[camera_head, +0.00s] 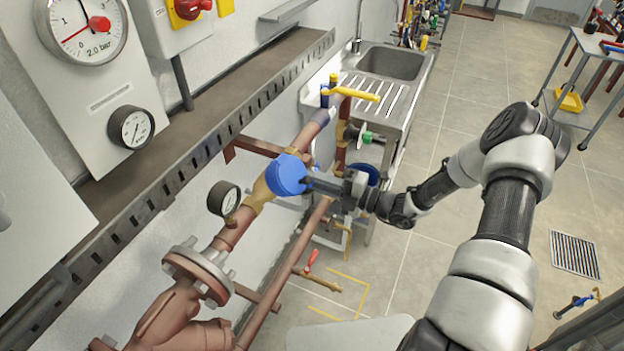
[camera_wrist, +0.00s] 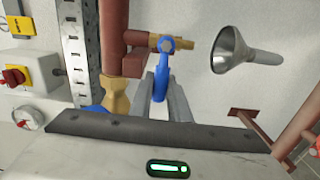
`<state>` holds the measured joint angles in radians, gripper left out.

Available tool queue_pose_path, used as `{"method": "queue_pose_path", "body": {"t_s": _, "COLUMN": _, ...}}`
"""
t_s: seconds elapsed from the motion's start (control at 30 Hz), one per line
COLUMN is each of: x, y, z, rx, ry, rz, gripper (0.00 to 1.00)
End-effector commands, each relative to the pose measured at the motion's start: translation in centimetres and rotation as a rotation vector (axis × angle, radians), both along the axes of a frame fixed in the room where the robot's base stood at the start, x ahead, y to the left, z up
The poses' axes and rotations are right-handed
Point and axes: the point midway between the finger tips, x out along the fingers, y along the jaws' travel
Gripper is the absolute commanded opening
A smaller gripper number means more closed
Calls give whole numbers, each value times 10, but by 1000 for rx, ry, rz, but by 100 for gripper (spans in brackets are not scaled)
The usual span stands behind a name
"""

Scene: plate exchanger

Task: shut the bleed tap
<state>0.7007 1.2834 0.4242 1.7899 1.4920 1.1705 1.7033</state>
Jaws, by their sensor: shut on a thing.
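In the wrist view, a small brass tap (camera_wrist: 180,42) sticks out to the right from a copper pipe (camera_wrist: 112,40). Its blue lever (camera_wrist: 164,68) points down the picture, about at right angles to the tap body. My gripper (camera_wrist: 160,92) has its two grey fingers on either side of the lever's lower end and is shut on it. In the head view, my gripper (camera_head: 312,185) reaches left to the pipework, beside a round blue cap (camera_head: 286,175). The tap and its lever cannot be made out there, behind the cap and my fingers.
A metal funnel (camera_wrist: 232,50) stands right of the tap in the wrist view. In the head view, a pressure gauge (camera_head: 223,198), a flange (camera_head: 198,274) and a yellow lever (camera_head: 352,94) sit along the pipe. A steel ledge (camera_head: 180,150) runs along the wall.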

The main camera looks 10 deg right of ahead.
Motion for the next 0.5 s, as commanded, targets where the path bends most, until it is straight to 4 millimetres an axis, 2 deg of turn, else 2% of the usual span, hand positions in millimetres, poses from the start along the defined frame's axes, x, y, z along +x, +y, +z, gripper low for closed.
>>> {"method": "queue_pose_path", "body": {"t_s": 0.27, "x": 0, "y": -1, "z": 0, "rx": 3, "ry": 3, "rz": -2, "gripper": 0}}
{"method": "queue_pose_path", "body": {"t_s": 0.3, "x": 0, "y": -1, "z": 0, "rx": 3, "ry": 3, "rz": -2, "gripper": 20}}
{"method": "queue_pose_path", "body": {"t_s": 0.4, "x": 0, "y": -1, "z": 0, "rx": 2, "ry": 2, "rz": -2, "gripper": 35}}
{"method": "queue_pose_path", "body": {"t_s": 0.5, "x": 0, "y": 0, "z": 1, "rx": 3, "ry": 1, "rz": -1, "gripper": 35}}
